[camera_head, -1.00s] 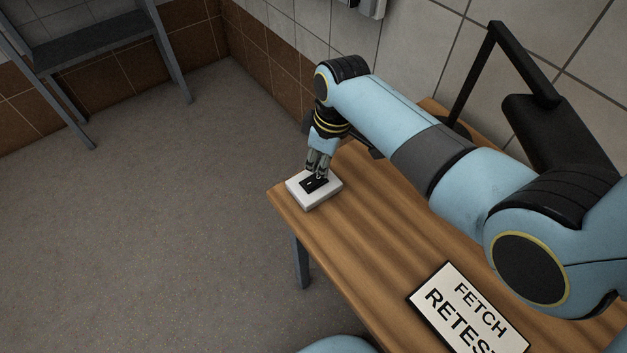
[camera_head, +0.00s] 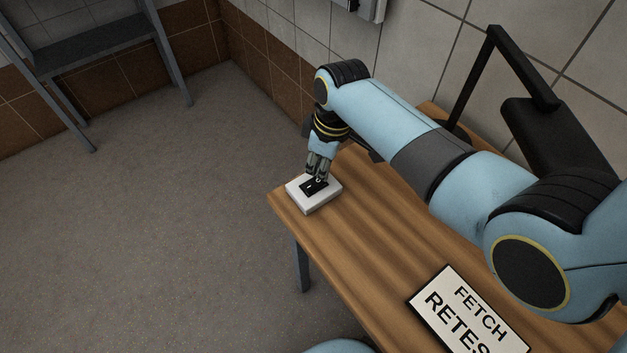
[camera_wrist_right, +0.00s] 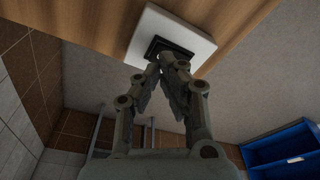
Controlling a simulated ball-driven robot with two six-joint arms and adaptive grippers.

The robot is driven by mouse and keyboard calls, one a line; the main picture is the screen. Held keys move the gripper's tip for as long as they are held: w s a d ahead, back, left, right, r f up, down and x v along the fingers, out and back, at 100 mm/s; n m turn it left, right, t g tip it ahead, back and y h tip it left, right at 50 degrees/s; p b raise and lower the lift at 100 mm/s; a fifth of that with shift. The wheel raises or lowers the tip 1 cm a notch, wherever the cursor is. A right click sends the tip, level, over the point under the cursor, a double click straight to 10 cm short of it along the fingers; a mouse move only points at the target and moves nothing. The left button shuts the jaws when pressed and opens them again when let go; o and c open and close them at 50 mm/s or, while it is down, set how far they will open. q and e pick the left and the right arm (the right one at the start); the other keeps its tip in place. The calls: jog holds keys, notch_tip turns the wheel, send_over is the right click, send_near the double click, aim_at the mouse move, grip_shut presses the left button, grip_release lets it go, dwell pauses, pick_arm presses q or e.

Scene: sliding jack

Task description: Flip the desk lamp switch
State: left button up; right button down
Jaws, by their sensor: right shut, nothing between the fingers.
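The lamp switch (camera_head: 314,193) is a white box with a black rocker on top, near the table's far left corner. It also shows in the right wrist view (camera_wrist_right: 190,38). My right gripper (camera_head: 318,179) is shut and empty, pointing down with its fingertips at the black rocker and hiding part of it. In the right wrist view the fingertips (camera_wrist_right: 162,62) meet the rocker's edge; I cannot tell whether they press on it. The black desk lamp (camera_head: 545,130) stands at the back of the table, partly behind my right arm. My left gripper is out of view.
The wooden table (camera_head: 375,245) is mostly clear in front of my arm. A sign (camera_head: 467,310) reading "FETCH RETES" lies near the front. A tiled wall (camera_head: 410,60) bounds the back. A grey-blue frame stand (camera_head: 95,50) is far left, and a blue bin (camera_wrist_right: 280,150) shows in the wrist view.

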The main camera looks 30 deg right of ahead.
aim_at(319, 180)
jog(key=shift+f+b, duration=0.7)
jog(key=shift+f, duration=0.4)
dwell(0.6)
notch_tip(319, 180, up, 7)
jog(key=p, duration=0.8)
jog(key=shift+r, duration=0.1)
dwell(0.5)
